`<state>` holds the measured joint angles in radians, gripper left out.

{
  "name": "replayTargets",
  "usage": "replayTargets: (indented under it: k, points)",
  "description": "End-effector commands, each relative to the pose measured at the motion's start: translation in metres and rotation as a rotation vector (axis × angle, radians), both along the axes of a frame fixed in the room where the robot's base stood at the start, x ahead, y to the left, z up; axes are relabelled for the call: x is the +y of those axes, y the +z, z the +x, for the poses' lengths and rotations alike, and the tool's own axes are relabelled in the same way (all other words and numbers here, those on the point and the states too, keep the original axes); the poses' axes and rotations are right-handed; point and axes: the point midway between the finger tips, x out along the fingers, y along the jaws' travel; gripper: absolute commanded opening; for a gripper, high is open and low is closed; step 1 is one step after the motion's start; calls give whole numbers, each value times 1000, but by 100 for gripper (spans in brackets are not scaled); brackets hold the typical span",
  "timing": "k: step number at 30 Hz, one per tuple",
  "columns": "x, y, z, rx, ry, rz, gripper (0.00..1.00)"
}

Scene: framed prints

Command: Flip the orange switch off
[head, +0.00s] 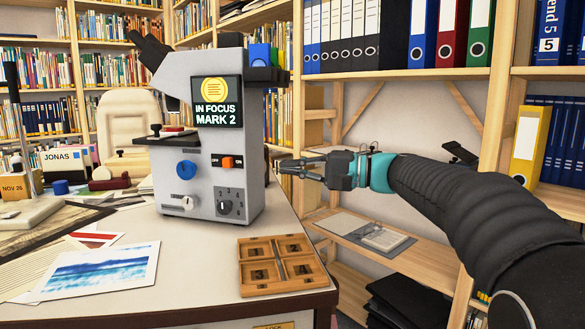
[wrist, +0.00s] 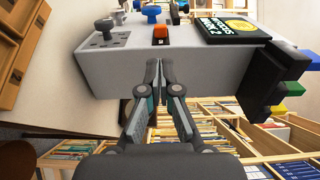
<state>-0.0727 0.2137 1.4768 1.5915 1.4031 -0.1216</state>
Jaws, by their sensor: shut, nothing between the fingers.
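The orange switch (head: 227,162) is on the front of a grey microscope (head: 225,100), between an OFF label on its left and an ON label on its right. I cannot tell surely which way it is tipped. My gripper (head: 281,167) is shut and empty, just right of the microscope body and at about the switch's height in the head view. In the wrist view the orange switch (wrist: 160,33) shows just beyond the closed fingertips (wrist: 157,64), with a gap in the picture. The microscope's screen reads IN FOCUS MARK 2.
A blue knob (head: 187,169), a lower lever (head: 187,203) and a numbered dial (head: 229,205) sit near the switch. A wooden slide tray (head: 243,280) and prints (head: 100,270) lie on the desk.

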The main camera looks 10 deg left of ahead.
Motion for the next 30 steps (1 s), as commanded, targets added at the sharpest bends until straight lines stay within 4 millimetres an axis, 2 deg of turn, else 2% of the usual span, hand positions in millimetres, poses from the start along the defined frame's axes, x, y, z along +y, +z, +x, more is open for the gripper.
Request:
replayTargets:
  k: [1,9,15,21,30]
  points:
    - [11,-1,0,1,5,0,0]
    - [61,-1,5,0,5,-1,0]
    - [91,0,7,0,4,0,0]
    - [106,0,10,0,2,0,0]
    - [108,0,10,0,0,0,0]
